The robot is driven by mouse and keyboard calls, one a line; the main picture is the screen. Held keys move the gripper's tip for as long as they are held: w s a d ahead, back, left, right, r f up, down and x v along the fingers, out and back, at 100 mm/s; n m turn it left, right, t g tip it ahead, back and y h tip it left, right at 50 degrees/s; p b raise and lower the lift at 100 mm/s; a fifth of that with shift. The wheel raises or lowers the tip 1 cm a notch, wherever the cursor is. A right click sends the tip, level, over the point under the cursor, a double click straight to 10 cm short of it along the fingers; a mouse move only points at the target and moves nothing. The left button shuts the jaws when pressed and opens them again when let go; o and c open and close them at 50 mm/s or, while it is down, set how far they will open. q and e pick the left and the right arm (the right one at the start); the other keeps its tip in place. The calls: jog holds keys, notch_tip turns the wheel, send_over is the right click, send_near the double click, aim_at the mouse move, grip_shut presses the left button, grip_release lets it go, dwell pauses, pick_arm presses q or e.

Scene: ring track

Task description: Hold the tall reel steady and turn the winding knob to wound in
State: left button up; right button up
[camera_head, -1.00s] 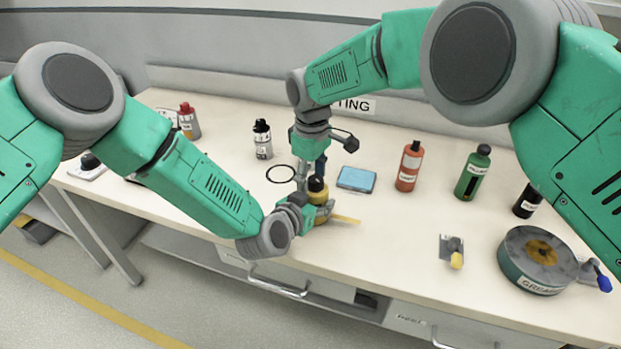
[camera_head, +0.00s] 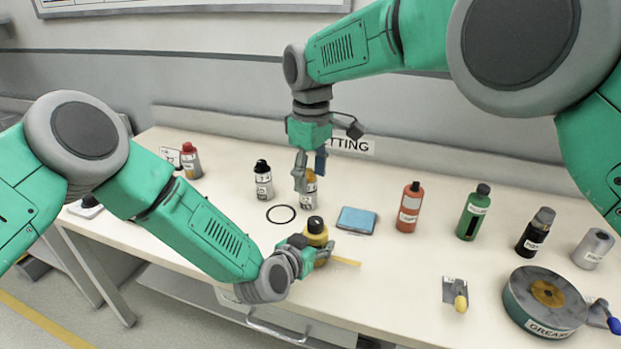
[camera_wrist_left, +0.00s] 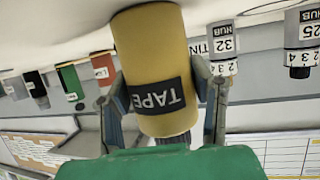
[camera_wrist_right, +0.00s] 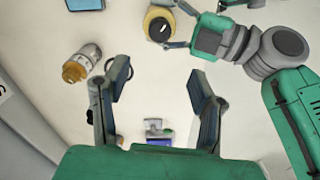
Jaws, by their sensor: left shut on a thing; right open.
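The tall reel is a yellow cylinder (camera_head: 317,238) with a black winding knob (camera_head: 315,224) on top, standing near the table's front edge. In the left wrist view the reel (camera_wrist_left: 157,50) shows a black TAPE label. My left gripper (camera_head: 312,254) is shut around its sides. In the right wrist view the knob (camera_wrist_right: 159,28) carries a white mark; what setting it points to I cannot tell. My right gripper (camera_head: 311,172) is open and empty, pointing down, raised and apart from the reel, in front of a grey bottle in the head view.
A grey bottle with orange (camera_head: 309,196) is behind my right gripper. A black ring (camera_head: 281,214), a blue pad (camera_head: 356,219), a red bottle (camera_head: 409,207) and a green bottle (camera_head: 473,212) lie around.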

aim_at(315, 220)
jog(key=f+n, duration=0.2)
jog(key=f, duration=0.2)
jog(key=f+n, duration=0.3)
jog(key=f, duration=0.1)
jog(key=d+f+n, duration=0.1)
jog(key=f+n, duration=0.2)
jog(key=f, duration=0.1)
jog(key=shift+s, duration=0.1)
dwell(0.4)
jog(key=c, duration=1.1)
